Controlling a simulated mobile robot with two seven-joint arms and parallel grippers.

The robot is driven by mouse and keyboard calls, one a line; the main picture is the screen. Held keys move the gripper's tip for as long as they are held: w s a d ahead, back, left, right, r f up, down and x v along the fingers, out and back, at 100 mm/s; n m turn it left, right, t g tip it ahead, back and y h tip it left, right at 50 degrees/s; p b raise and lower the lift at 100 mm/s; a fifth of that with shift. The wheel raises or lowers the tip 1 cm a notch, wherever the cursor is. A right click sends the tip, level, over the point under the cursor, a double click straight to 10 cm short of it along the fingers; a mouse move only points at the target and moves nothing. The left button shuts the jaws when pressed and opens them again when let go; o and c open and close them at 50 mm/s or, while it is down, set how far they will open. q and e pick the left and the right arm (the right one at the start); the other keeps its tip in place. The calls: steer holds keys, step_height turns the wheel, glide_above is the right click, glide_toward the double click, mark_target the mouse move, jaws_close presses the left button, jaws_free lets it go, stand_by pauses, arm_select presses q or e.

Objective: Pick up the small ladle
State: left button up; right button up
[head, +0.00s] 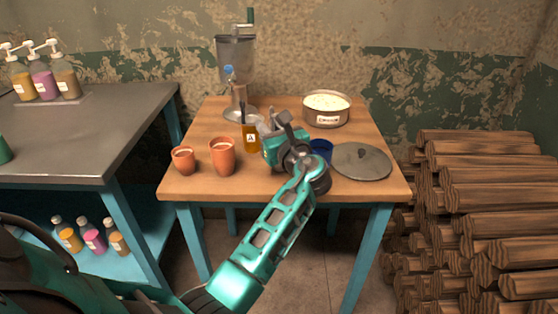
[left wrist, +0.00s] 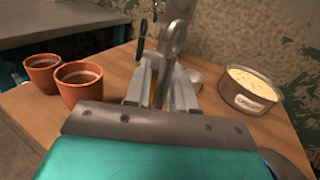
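My left gripper (head: 268,134) is over the middle of the wooden table, beside an amber jar (head: 250,137) labelled A. In the left wrist view its two grey fingers (left wrist: 161,90) stand apart, with a narrow strip of amber showing between them. A small rounded silver piece (left wrist: 195,79) just beyond the right finger may be the bowl of the small ladle, but I cannot tell for sure. The fingers hide much of this spot. I see nothing clearly held. My right gripper is not in view.
Two terracotta cups (head: 222,156) (head: 183,160) stand left of the jar. A metal dispenser (head: 236,65) stands behind. A round pan (head: 327,111) of pale contents is at the back right, a flat lid (head: 362,162) at the front right. A blue cup (head: 321,149) is close to my wrist.

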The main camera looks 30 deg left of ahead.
arm_select(q)
jaws_close()
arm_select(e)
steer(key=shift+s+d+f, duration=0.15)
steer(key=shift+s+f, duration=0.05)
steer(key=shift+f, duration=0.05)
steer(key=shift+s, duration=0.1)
